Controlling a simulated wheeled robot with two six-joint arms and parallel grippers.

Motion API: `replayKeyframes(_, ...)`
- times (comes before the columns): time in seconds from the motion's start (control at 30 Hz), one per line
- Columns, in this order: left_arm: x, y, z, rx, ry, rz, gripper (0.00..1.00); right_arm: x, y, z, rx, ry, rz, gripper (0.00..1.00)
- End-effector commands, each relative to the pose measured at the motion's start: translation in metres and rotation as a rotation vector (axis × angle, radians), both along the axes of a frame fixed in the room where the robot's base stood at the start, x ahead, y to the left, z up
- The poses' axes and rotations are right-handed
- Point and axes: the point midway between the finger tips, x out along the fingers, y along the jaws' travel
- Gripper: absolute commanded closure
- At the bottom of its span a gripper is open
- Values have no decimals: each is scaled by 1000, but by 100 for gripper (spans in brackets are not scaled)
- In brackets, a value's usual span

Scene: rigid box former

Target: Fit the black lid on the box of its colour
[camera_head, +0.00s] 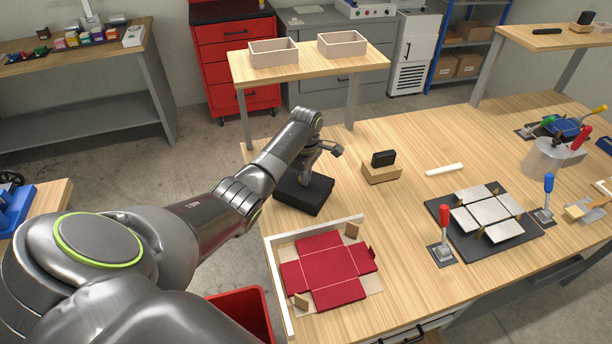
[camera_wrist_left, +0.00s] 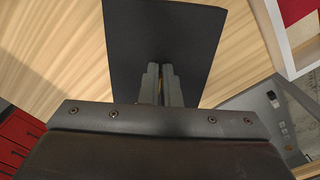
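A black, flat rectangular piece (camera_head: 303,194), which looks like the lid or a lidded box, is at the left of the wooden table. Its dark flat top also fills the middle of the left wrist view (camera_wrist_left: 200,35). I cannot tell whether a black box is under it. My left gripper (camera_head: 312,170) points down at its top. In the left wrist view its two grey fingers (camera_wrist_left: 161,72) are close together over the black surface, with a thin brassy sliver between them, and appear shut on the lid's grip. My right gripper is not in view.
A red unfolded box blank (camera_head: 325,268) lies in a white-edged corner frame in front. A wooden holder (camera_head: 380,173) with a black block stands to the right, beside a white stick (camera_head: 444,169). A black forming fixture (camera_head: 480,247) has lever clamps. Two pale trays (camera_head: 273,58) (camera_head: 342,51) sit on a raised shelf.

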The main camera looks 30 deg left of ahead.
Motion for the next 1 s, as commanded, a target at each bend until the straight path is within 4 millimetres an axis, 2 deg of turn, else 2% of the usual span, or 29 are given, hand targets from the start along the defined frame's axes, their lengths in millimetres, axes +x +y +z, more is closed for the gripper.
replayKeyframes(0.37,0,0,-5,0,-1,0,100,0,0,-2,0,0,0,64)
replayKeyframes(0.4,0,0,-4,0,-1,0,92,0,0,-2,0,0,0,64)
replayKeyframes(0.57,0,0,-4,0,0,0,72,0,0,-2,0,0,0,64)
replayKeyframes(0.87,0,0,-3,0,0,0,72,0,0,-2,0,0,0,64)
replayKeyframes(1.0,1,0,9,0,-4,-1,72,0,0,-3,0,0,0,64)
